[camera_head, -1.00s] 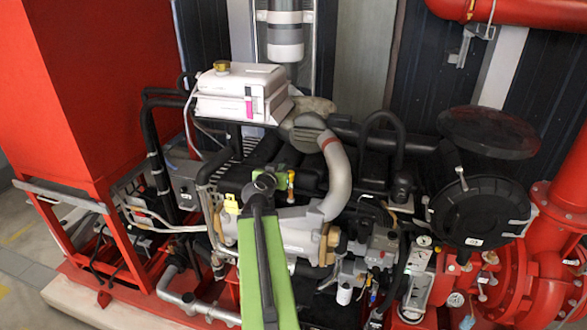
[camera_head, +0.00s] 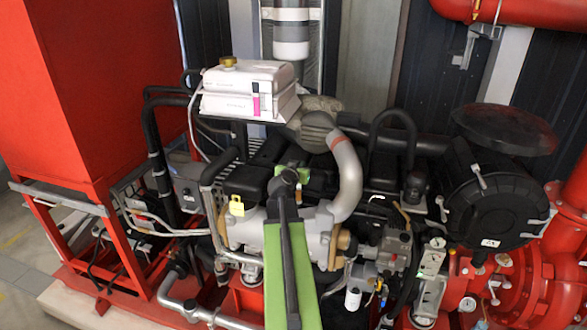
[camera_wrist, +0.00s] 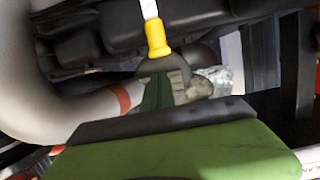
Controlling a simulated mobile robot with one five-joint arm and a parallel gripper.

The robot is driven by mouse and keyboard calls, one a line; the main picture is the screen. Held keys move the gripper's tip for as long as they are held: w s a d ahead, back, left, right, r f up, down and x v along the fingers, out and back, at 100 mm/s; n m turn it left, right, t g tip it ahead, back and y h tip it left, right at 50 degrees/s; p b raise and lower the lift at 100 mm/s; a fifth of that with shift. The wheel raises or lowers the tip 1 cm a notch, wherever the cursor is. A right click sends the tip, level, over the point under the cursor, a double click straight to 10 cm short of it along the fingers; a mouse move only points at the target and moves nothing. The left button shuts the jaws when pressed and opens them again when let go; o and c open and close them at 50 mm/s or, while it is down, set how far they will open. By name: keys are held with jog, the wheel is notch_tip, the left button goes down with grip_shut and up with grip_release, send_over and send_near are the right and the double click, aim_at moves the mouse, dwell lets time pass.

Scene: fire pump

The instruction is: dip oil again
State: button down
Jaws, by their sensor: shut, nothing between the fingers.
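My gripper (camera_head: 292,172) is shut and empty, reaching over the engine. Its green fingertips also show in the wrist view (camera_wrist: 162,90). Just beyond them there is a yellow piece with a flared collar (camera_wrist: 157,38) on a pale, narrow stem. It looks like a dipstick handle, but I cannot be sure. It appears close to the fingertips, and I cannot tell whether they touch it. In the head view it is hidden behind my gripper. A separate yellow ring-like tag (camera_head: 237,206) sits on the engine, left of my gripper.
A grey exhaust pipe (camera_head: 346,180) with a red band curves close on the right of my gripper. A white tank (camera_head: 248,90) with a brass cap stands behind, up left. A black round housing (camera_head: 492,205) is at right. A red cabinet (camera_head: 85,80) fills the left.

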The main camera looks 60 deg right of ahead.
aim_at(300, 189)
jog(key=shift+w+a+f+b, duration=0.15)
jog(key=shift+f+b, duration=0.05)
jog(key=shift+f, duration=0.25)
jog(key=shift+w+a+f+b, duration=0.15)
jog(key=shift+f, duration=0.25)
notch_tip(300, 189, down, 10)
jog(key=b, duration=0.9)
jog(key=shift+r+b, duration=0.2)
jog(key=shift+b, duration=0.15)
jog(key=shift+s+a+r, duration=0.1)
jog(key=shift+s+r, duration=0.1)
jog(key=shift+s, duration=0.05)
jog(key=shift+a, duration=0.15)
